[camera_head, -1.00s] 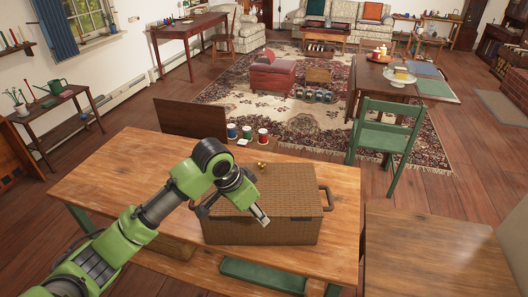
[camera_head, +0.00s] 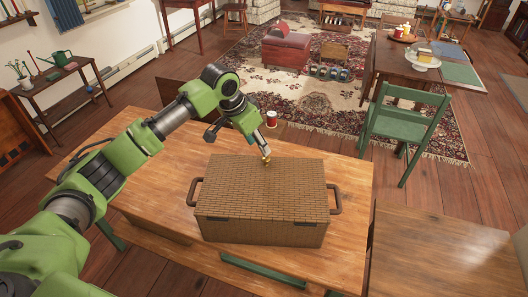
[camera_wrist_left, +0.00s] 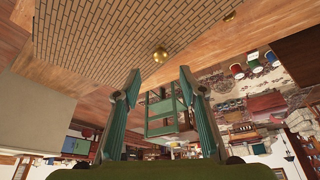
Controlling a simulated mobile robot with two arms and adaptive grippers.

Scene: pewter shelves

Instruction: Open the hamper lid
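The wicker hamper (camera_head: 262,218) stands on the wooden table with its lid (camera_head: 262,188) shut and a dark handle at each end. A small brass knob (camera_head: 267,158) shows at the lid's far edge, by the tips of my left gripper (camera_head: 265,151). In the left wrist view, the left gripper (camera_wrist_left: 159,73) is open, its two fingers apart. The brass knob (camera_wrist_left: 160,55) appears in line with the gap, near the fingertips; contact cannot be told. A second brass knob (camera_wrist_left: 229,16) sits farther along the lid edge. My right gripper is not in view.
The wooden table (camera_head: 345,225) has bare room on both sides of the hamper. A green chair (camera_head: 403,130) is at the far right, and another wooden table (camera_head: 430,250) is at the front right.

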